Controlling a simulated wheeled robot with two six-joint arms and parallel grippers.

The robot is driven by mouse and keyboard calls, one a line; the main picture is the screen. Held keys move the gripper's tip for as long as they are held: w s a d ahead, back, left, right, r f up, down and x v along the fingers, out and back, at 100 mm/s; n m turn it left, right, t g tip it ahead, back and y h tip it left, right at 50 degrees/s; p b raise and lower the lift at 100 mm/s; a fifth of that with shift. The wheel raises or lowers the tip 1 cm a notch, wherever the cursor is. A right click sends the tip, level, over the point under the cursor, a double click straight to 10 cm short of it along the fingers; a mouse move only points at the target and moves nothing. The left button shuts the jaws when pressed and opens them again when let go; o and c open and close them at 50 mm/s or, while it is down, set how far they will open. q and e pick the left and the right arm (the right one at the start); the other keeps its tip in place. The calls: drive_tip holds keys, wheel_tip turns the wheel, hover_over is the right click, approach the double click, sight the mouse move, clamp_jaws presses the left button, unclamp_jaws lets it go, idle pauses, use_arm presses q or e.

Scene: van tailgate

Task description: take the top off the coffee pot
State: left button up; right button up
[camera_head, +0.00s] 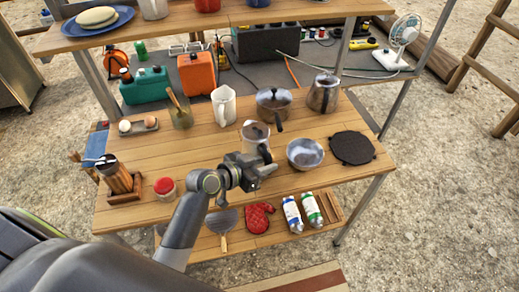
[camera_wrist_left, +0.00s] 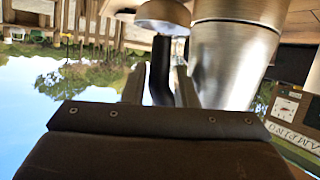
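The coffee pot (camera_head: 254,134) is a silver metal pot with a dark lid and a dark handle, upright near the middle of the table. My left gripper (camera_head: 264,167) is at its near side, close to the handle. In the left wrist view, which is upside down, a large silver body (camera_wrist_left: 235,55) fills the upper right, and a black handle (camera_wrist_left: 160,70) shows between the two fingers (camera_wrist_left: 160,92). The fingers stand apart with gaps beside that handle. I cannot tell whether they touch it. My right gripper is not in view.
A metal bowl (camera_head: 305,153) is just right of the pot, with a black round plate (camera_head: 352,148) beyond. A lidded saucepan (camera_head: 273,104), a metal jug (camera_head: 323,93) and a white pitcher (camera_head: 223,106) stand behind. A red-lidded jar (camera_head: 165,188) is left. An upper shelf (camera_head: 180,26) overhangs the back.

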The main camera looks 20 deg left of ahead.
use_arm(q)
drive_tip(key=shift+x, duration=1.75)
drive_tip(key=shift+s, duration=0.1)
drive_tip(key=shift+c, duration=0.5)
clamp_jaws()
drive_tip(key=shift+r, duration=0.1)
wheel_tip(320, 180, up, 10)
